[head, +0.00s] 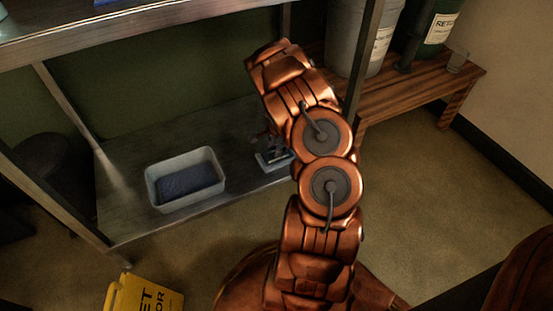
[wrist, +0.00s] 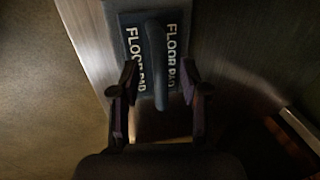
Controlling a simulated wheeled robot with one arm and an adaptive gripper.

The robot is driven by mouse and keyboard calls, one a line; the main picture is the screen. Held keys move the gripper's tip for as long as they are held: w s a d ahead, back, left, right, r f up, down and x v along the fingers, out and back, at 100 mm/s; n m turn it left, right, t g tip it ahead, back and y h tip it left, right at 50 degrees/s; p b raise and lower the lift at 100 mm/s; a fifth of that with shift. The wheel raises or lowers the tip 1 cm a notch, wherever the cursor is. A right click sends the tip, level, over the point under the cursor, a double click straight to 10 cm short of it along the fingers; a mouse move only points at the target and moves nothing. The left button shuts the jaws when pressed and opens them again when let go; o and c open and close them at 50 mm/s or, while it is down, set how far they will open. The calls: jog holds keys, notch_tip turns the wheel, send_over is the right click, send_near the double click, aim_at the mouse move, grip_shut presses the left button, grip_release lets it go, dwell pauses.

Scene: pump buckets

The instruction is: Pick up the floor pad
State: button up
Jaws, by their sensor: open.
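The floor pad (wrist: 133,62) lies on the lower metal shelf, dark blue with white "FLOOR PAD" lettering on both sides of a raised dark handle (wrist: 153,50). My gripper (wrist: 157,90) is open, with one finger on each side of the handle's near end in the wrist view. I cannot tell whether either finger touches it. In the head view the pad (head: 271,163) shows only in part, behind my arm, and my gripper is mostly hidden there.
A grey tub (head: 185,180) with something dark blue in it stands left on the lower shelf (head: 120,220). A metal post (head: 364,60) rises at right, before a wooden bench (head: 420,88) with buckets. A yellow wet-floor sign (head: 143,295) is at bottom left.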

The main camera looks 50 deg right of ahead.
jog(key=shift+w+d+f, duration=0.1)
jog(key=shift+w+f, duration=0.05)
jog(key=shift+f, duration=0.65)
grip_shut()
